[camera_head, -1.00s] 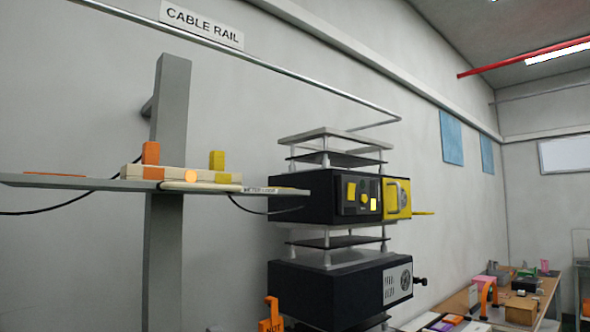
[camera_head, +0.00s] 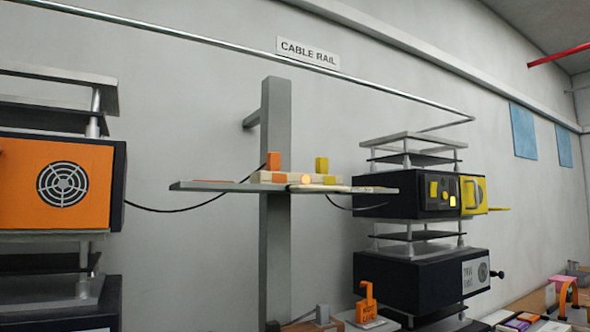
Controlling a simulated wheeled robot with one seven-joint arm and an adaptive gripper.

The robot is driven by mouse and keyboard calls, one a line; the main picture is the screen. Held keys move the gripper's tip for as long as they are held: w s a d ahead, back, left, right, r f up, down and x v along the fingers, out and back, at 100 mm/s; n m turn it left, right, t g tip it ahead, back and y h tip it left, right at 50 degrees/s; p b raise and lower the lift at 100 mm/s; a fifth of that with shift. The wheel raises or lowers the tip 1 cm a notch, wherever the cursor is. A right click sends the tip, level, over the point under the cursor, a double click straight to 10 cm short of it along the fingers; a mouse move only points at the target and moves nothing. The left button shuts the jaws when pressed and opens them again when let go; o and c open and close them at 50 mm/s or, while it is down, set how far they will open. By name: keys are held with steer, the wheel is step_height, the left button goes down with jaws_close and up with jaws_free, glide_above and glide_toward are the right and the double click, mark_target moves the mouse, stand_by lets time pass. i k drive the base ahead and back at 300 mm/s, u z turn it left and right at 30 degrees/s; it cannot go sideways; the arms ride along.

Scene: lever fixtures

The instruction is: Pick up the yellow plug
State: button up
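A yellow plug (camera_head: 322,165) stands upright on a cream power strip (camera_head: 285,178) that lies on a grey shelf (camera_head: 220,187). An orange plug (camera_head: 274,160) stands on the same strip, to its left. A lit orange round button (camera_head: 306,181) shows on the strip's front, between the two plugs. Whether the plugs are seated in sockets cannot be told. My gripper is not in view.
A black unit with a yellow panel (camera_head: 473,195) stands in a rack right of the shelf. A unit with an orange vented front (camera_head: 50,183) is at the left. Dark cables hang by the shelf. An orange lever fixture (camera_head: 366,302) stands below.

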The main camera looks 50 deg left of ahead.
mark_target(322, 165)
steer(key=k, duration=0.3)
steer(key=u, duration=0.7)
